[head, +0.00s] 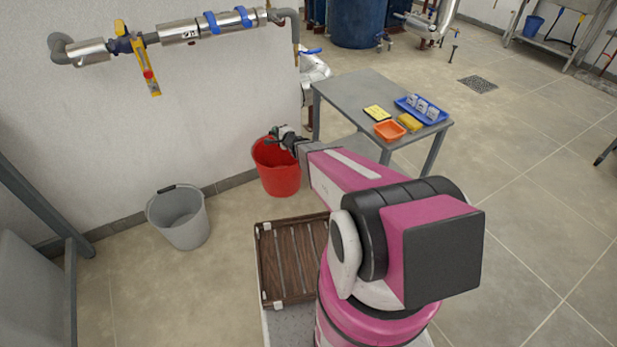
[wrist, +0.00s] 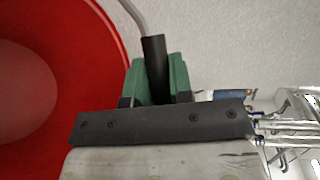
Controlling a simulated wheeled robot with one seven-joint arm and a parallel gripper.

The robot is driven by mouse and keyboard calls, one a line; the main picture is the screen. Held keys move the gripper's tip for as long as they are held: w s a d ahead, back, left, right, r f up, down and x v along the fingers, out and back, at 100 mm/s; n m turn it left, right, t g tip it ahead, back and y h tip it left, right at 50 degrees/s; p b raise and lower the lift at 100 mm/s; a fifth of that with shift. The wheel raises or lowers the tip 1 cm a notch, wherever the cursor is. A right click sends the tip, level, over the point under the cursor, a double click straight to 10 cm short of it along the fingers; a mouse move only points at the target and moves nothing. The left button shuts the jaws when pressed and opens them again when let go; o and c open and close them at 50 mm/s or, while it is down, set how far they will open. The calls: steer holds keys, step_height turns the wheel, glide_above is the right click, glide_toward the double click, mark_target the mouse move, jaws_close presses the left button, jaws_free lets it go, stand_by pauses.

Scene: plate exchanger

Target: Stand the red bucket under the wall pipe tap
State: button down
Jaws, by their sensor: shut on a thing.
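The red bucket (head: 279,178) is upright near the wall, and its side and inside fill the left of the wrist view (wrist: 90,60). My gripper (head: 286,137) is at the bucket's rim and is shut on its handle. In the wrist view the handle's black grip (wrist: 154,58) is between the green finger pads of my gripper (wrist: 157,82). The wall pipe's tap (head: 297,54), with a blue lever, points down above and slightly right of the bucket in the head view. I cannot tell whether the bucket's base touches the floor.
A grey bucket (head: 180,218) stands on the floor by the wall, left. A grey table (head: 350,88) with a blue tray (head: 432,119), an orange container (head: 389,131) and yellow items is close right of the bucket. A brown slatted crate (head: 290,262) is nearer me.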

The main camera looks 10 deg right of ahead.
steer(key=shift+w+d+f, duration=0.9)
steer(key=shift+d+f, duration=0.85)
steer(key=shift+f, duration=0.05)
steer(key=shift+w+d+f, duration=0.85)
steer(key=shift+d+f, duration=0.85)
steer(key=shift+f, duration=0.15)
steer(key=shift+w+d+f, duration=0.9)
steer(key=shift+d+f, duration=0.85)
steer(key=shift+f, duration=0.15)
steer(key=c, duration=1)
jaws_free()
